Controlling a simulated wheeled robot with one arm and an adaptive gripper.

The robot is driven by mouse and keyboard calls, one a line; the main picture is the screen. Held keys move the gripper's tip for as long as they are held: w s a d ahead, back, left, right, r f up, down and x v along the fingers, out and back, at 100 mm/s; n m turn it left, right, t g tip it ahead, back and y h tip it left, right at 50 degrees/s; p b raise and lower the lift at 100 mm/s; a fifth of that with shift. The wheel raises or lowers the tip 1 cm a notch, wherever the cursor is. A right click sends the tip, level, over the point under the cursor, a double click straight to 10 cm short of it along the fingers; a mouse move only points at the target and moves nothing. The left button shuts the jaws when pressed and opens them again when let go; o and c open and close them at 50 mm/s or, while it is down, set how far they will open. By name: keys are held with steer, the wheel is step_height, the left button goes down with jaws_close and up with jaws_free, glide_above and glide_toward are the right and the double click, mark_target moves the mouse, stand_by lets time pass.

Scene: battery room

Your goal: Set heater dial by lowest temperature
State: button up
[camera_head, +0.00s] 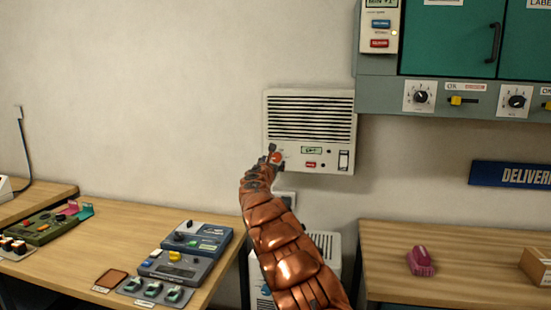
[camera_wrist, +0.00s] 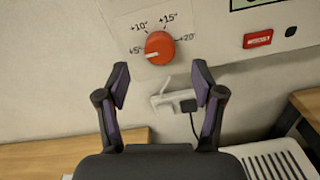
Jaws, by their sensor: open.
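The heater panel (camera_head: 310,104) is a cream wall unit with dark slats, a small green display (camera_head: 311,150), a red label and a rocker switch. Its display text is too small to read. The orange-red dial (camera_wrist: 160,47) has marks +5°, +10°, +15° and +20° around it. A pale line on the dial seems to point left, toward +5°. The dial (camera_head: 277,157) is partly hidden by my gripper in the head view. My gripper (camera_wrist: 160,78) is open and empty, its fingertips spread just below the dial in the wrist view, apart from it. My gripper (camera_head: 268,161) is at the panel's lower left.
A socket with a plug (camera_wrist: 178,103) is on the wall below the dial. A white slatted unit (camera_head: 327,252) stands under the panel. A desk with control boxes (camera_head: 187,250) is at left. A table with a pink object (camera_head: 421,262) is at right. Teal cabinets hang upper right.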

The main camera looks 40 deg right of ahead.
mark_target(276, 158)
steer(key=shift+p+x, duration=0.55)
steer(key=shift+x, duration=0.35)
steer(key=shift+w+d+p, duration=0.3)
steer(key=shift+d+p, duration=0.05)
steer(key=shift+p, duration=0.05)
steer(key=shift+w+d+r+p, duration=0.2)
steer(key=shift+w+d+p, duration=0.15)
steer(key=shift+w+p, duration=0.1)
steer(key=shift+w+d+f+p, duration=0.15)
steer(key=shift+w+d+p, duration=0.1)
steer(key=shift+d+p, duration=0.35)
steer(key=shift+c, duration=0.2)
steer(key=c, duration=1.1)
steer(key=shift+f, duration=0.1)
steer(key=shift+b, duration=0.3)
